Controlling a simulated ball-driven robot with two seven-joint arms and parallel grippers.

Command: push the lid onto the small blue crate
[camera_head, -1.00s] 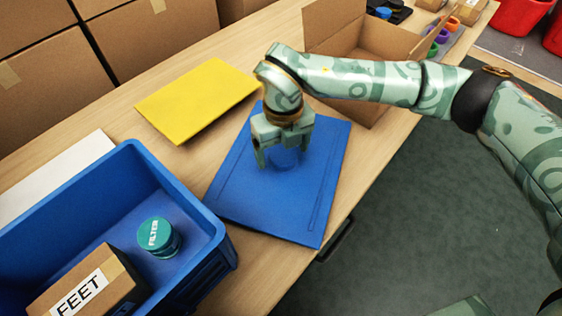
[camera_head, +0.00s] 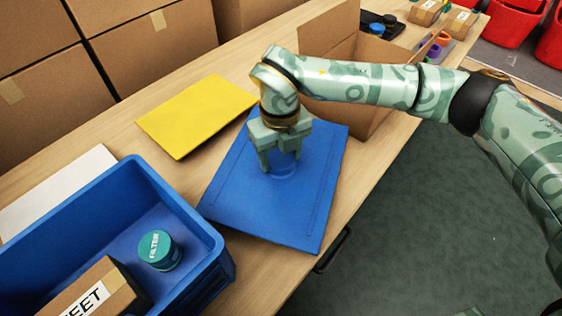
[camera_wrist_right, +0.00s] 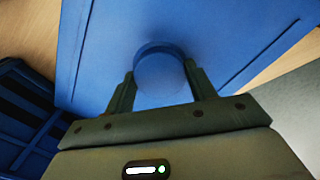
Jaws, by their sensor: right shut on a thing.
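The blue lid (camera_head: 307,215) lies flat on the table, apart from the crate and to its right; a round raised knob (camera_head: 284,171) stands at its middle. My right gripper (camera_head: 281,165) is shut on that knob from above. In the right wrist view the fingers (camera_wrist_right: 160,85) sit on both sides of the knob (camera_wrist_right: 160,68), with the lid (camera_wrist_right: 112,50) spread beyond. The small blue crate (camera_head: 222,262) is open at the lower left. It holds a teal-capped filter jar (camera_head: 158,250) and a cardboard box (camera_head: 97,290). My left gripper is not in view.
A yellow panel (camera_head: 190,115) lies behind the lid, and a white sheet (camera_head: 55,192) lies behind the crate. An open cardboard box (camera_head: 335,75) stands behind my right forearm. Large cartons (camera_head: 60,95) line the back. The table's front edge is close to the lid.

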